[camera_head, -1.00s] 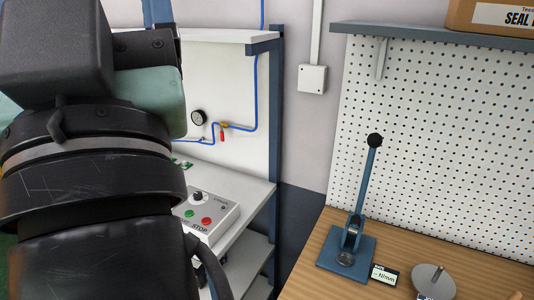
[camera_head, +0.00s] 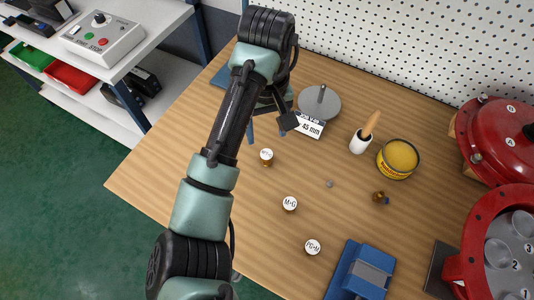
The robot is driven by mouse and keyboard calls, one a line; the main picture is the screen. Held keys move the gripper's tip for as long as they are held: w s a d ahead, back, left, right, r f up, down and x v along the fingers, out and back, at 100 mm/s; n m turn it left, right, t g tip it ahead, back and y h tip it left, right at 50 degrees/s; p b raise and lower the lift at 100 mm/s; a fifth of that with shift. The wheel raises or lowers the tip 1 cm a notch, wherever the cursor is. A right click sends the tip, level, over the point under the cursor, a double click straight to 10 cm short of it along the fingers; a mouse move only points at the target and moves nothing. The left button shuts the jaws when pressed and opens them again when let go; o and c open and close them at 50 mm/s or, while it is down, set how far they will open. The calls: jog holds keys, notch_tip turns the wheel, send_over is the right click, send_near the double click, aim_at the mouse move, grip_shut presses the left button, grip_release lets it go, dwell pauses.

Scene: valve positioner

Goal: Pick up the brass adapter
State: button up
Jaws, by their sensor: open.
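Three small brass-coloured pieces with white lettered tops stand on the wooden bench: a left one (camera_head: 266,157), a middle one marked M×G (camera_head: 290,204) and a front one marked PG×M (camera_head: 312,247). A small brass fitting (camera_head: 379,197) with a dark end lies farther right. I cannot tell for certain which of these is the brass adapter. My gripper (camera_head: 265,130) is open above the bench, just behind the left labelled piece and apart from it. My arm partly hides it.
A grey disc with a pin (camera_head: 320,102) and a 45 mm label, a wooden-handled brush (camera_head: 364,134) and a yellow tin (camera_head: 398,158) stand behind. A blue block (camera_head: 360,271) is at front. Red housings (camera_head: 497,140) crowd the right. The bench's left front (camera_head: 150,180) is clear.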

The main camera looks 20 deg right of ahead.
jog(key=b, duration=0.2)
send_over(266, 154)
notch_tip(266, 154, down, 5)
jog(key=shift+r, duration=0.1)
jog(key=shift+f+b, duration=1.45)
jog(key=shift+f, duration=1.3)
grip_shut()
